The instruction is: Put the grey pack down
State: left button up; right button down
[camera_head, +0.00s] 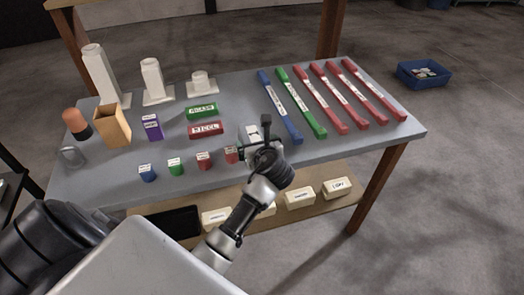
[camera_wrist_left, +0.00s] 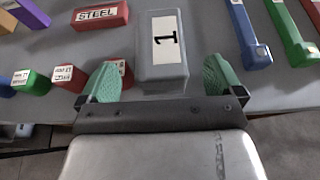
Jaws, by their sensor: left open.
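The grey pack (camera_wrist_left: 163,72) has a white label with a black 1 and appears to rest on the grey table. In the head view the pack (camera_head: 246,134) is partly hidden by my left gripper (camera_head: 263,146). In the left wrist view my left gripper (camera_wrist_left: 162,82) is open, with one green-padded finger on each side of the pack's near end. Gaps show between the pack and both fingers. My right gripper is in neither view.
Small red blocks (camera_head: 204,160) stand left of the gripper, and the red STEEL block (camera_head: 206,129) lies behind them. Long blue (camera_head: 280,106), green (camera_head: 301,102) and red bars lie to the right. White boxes (camera_head: 299,199) sit on the lower shelf.

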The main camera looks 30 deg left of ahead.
pick_arm(q)
jog(key=v, duration=0.7)
jog(key=s+d+f+n+g+h, duration=0.1)
jog(key=s+d+f+n+h, duration=0.15)
jog(key=f, duration=0.75)
jog(key=s+d+f+n+g+h, duration=0.1)
jog(key=s+f+n+h, duration=0.15)
jog(key=f, duration=0.85)
jog(key=s+d+f+n+g+h, duration=0.1)
jog(key=s+d+f+n+h, duration=0.15)
jog(key=f, duration=0.75)
jog(key=s+f+n+g+h, duration=0.1)
jog(key=s+f+n, duration=0.4)
jog(key=s, duration=0.6)
jog(key=s+f+n+g, duration=0.2)
jog(key=s+f+n, duration=0.4)
jog(key=s, duration=0.5)
jog(key=s+a+f+n+g+h, duration=0.1)
jog(key=s+f+n+g, duration=0.1)
jog(key=s+f+n, duration=0.3)
jog(key=s+f, duration=0.3)
jog(key=s, duration=0.4)
jog(key=shift+f+h, duration=0.15)
jog(key=shift+h, duration=0.2)
